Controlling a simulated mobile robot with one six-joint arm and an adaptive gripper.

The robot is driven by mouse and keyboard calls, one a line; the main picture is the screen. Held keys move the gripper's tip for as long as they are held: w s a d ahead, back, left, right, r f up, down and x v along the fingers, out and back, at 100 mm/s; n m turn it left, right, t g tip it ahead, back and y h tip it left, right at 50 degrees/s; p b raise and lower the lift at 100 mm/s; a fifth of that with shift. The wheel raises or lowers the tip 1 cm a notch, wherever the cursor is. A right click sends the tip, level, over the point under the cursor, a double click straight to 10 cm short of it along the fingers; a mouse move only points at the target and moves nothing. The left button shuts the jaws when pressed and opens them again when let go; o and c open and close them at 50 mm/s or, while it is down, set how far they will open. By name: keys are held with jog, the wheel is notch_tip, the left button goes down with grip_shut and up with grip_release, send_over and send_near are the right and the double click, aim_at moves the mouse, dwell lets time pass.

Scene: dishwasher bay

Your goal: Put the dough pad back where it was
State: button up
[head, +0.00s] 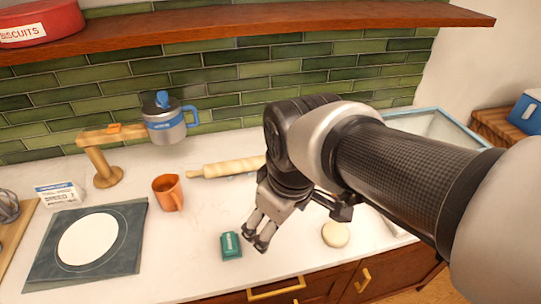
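A dark square mat (130,229) lies flat on the counter at the left, with a pale round disc (88,240) on it; I cannot tell for certain whether this is the dough pad. A small pale round piece (335,234) lies by the front edge, right of my gripper. My gripper (257,239) points down near the front of the counter, just right of a small teal block (231,246). Its two fingertips look slightly apart, with nothing visible between them. Whether they touch the teal block cannot be told.
An orange mug (168,192), a rolling pin (225,168) and a small white box (60,194) stand or lie behind. A wooden stand (100,160) with a blue-and-grey jug (168,122) is at the back. A wooden shelf (250,25) overhangs. Clear counter lies between mat and teal block.

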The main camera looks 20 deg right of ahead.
jog(key=s+d+m+t, duration=0.1)
jog(key=s+d+m, duration=0.2)
jog(key=s+m, duration=0.3)
jog(key=shift+s+r+m+t, duration=0.3)
jog(key=shift+s, duration=0.65)
